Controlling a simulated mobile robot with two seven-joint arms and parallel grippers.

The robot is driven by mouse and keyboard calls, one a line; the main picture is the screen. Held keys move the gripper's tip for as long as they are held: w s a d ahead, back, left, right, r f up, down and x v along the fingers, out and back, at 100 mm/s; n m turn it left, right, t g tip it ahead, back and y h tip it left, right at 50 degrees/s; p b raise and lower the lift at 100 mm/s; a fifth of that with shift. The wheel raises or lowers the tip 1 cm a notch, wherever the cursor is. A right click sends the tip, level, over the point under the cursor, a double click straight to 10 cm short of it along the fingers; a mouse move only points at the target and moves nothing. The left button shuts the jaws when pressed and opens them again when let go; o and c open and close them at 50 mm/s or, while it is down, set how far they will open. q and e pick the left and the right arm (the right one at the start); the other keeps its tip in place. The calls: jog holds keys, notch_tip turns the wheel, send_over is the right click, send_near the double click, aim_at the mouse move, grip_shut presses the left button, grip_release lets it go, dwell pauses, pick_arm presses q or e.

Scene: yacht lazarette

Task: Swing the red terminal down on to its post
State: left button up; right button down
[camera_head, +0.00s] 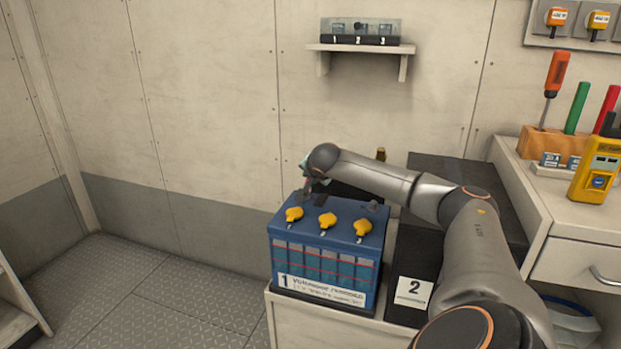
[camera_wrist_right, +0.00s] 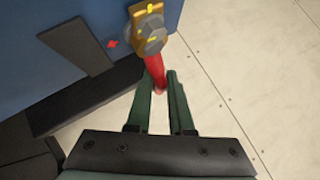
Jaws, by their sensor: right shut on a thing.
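The blue battery (camera_head: 325,255), labelled 1, stands on a pale cabinet with yellow caps on top. My right gripper (camera_head: 310,182) is at its back left top corner. In the right wrist view my right gripper (camera_wrist_right: 158,88) is shut on the red terminal (camera_wrist_right: 154,71), with its red sleeve between the green fingers. The terminal's brass clamp and grey round part (camera_wrist_right: 147,32) lie over the battery (camera_wrist_right: 60,25) near a red plus mark (camera_wrist_right: 112,43). The post is not distinguishable, so I cannot tell how the clamp sits on it. My left gripper is not in view.
A black box labelled 2 (camera_head: 413,290) stands right of the battery. A small shelf (camera_head: 360,48) is on the wall above. A bench (camera_head: 575,215) with tools and a yellow meter (camera_head: 596,170) is at the right. Floor at the left is clear.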

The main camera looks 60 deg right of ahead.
jog(key=shift+w+a, duration=0.1)
jog(key=shift+a, duration=0.05)
jog(key=c, duration=0.8)
grip_release()
jog(key=shift+c, duration=0.2)
jog(key=p+v, duration=0.1)
jog(key=v, duration=1.1)
jog(key=shift+s+r+p, duration=0.15)
jog(key=shift+s+p, duration=0.1)
jog(key=shift+p, duration=0.1)
jog(key=shift+a, duration=0.1)
